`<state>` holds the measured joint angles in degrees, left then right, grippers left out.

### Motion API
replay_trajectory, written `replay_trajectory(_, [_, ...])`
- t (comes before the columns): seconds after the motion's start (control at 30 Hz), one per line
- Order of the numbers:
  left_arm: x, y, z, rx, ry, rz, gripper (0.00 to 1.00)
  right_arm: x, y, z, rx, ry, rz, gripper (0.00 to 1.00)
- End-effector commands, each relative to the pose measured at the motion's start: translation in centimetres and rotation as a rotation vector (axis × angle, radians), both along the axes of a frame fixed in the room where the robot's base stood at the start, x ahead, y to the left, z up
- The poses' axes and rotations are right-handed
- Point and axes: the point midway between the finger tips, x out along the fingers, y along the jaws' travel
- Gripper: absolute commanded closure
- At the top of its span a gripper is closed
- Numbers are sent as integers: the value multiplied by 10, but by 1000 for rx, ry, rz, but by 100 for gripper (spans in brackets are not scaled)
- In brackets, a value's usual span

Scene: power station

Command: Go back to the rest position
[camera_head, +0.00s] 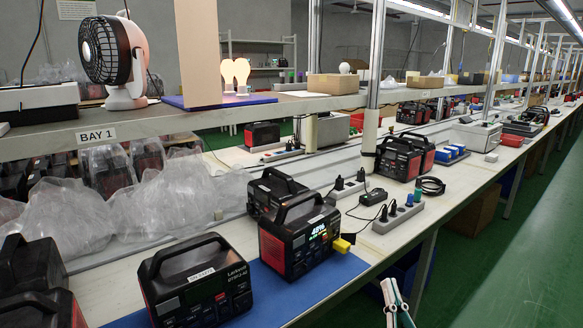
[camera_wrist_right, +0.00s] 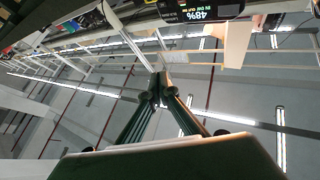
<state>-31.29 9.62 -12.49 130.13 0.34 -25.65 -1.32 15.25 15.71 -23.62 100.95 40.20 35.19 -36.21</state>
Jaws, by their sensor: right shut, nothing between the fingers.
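My right gripper (camera_head: 388,286) shows at the bottom of the head view, beside the table's front edge over the green floor. It is shut and empty, and in the right wrist view its fingertips (camera_wrist_right: 160,92) meet. It is apart from the power station (camera_head: 300,240) with a lit 48% display, which stands on a blue mat (camera_head: 262,300) to its upper left. That display also shows upside down at the top of the right wrist view (camera_wrist_right: 200,12). A yellow plug (camera_head: 342,245) sits at the station's right side. My left gripper is not in view.
Another power station (camera_head: 197,283) stands front left. A power strip (camera_head: 398,216) with plugs and a black adapter (camera_head: 373,197) lie right of the lit one. Clear plastic bags (camera_head: 165,205) fill the left. A shelf (camera_head: 150,122) with a fan runs above. The green aisle (camera_head: 510,250) is clear.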

Motion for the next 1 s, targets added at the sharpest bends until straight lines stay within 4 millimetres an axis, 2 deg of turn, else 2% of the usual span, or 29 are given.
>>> replay_trajectory(0.1, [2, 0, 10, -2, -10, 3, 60, -17, 14, -3, -50, 43, 34, 100])
replay_trajectory(0.27, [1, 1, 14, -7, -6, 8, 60, -43, 30, -24, -129, 133, 79, 100])
replay_trajectory(0.47, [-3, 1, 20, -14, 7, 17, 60, -94, 48, -68, -252, 316, 135, 100])
replay_trajectory(0.63, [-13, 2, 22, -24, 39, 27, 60, -165, 49, -128, -385, 572, 165, 100])
replay_trajectory(0.8, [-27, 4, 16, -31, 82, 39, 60, -244, 32, -183, -494, 830, 161, 100])
replay_trajectory(0.9, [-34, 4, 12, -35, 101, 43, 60, -279, 20, -203, -538, 935, 151, 100])
replay_trajectory(1.0, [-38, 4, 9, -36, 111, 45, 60, -299, 13, -214, -561, 994, 144, 100])
